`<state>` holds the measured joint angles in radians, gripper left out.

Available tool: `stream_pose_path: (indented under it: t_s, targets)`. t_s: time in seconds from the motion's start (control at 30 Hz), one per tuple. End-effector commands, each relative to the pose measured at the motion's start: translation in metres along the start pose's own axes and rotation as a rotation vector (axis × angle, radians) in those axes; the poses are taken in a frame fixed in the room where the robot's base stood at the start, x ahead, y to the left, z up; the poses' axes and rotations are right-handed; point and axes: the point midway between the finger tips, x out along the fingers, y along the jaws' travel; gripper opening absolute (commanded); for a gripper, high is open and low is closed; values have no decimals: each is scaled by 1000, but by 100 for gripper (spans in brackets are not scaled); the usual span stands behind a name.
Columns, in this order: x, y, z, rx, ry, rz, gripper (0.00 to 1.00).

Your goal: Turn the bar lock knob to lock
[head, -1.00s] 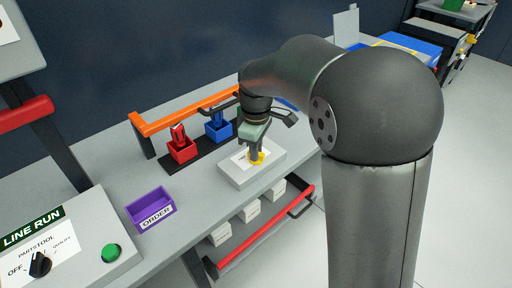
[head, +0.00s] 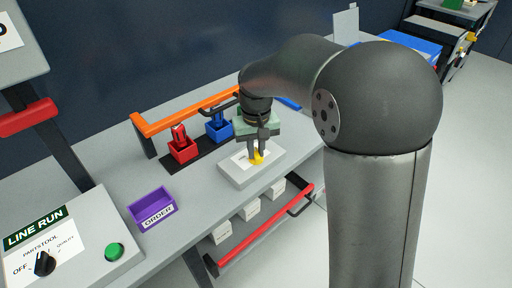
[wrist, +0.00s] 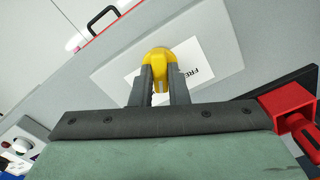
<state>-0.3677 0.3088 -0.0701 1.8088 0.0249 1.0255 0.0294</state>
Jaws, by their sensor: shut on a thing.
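The yellow bar lock knob (head: 257,158) sits on a light grey box with a white label (head: 239,158). In the wrist view the knob (wrist: 159,56) shows between and beyond the two fingertips, and the label (wrist: 185,68) reads "FRE", with the rest covered. My gripper (head: 258,153) points down from above and is shut on the knob. It also shows in the wrist view (wrist: 159,78) with both fingers against the knob's sides. The fingers hide part of the knob and label, so I cannot read the lock position.
Behind the box stand a red holder (head: 182,149) and a blue holder (head: 219,130), with an orange rail (head: 185,110) beyond. A purple ORDER tray (head: 152,208) is at left. A red bar (head: 262,231) runs along the bench's front.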

Motion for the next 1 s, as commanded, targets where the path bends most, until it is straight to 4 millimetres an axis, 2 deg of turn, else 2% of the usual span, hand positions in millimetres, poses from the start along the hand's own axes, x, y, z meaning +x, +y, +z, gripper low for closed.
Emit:
stream_pose_path:
  t_s: [0.4,0.97,1.0]
  targets:
    - [-1,0,-1,204,3,0,0]
    - [-1,0,-1,239,3,-1,0]
    - [-1,0,-1,238,3,-1,17]
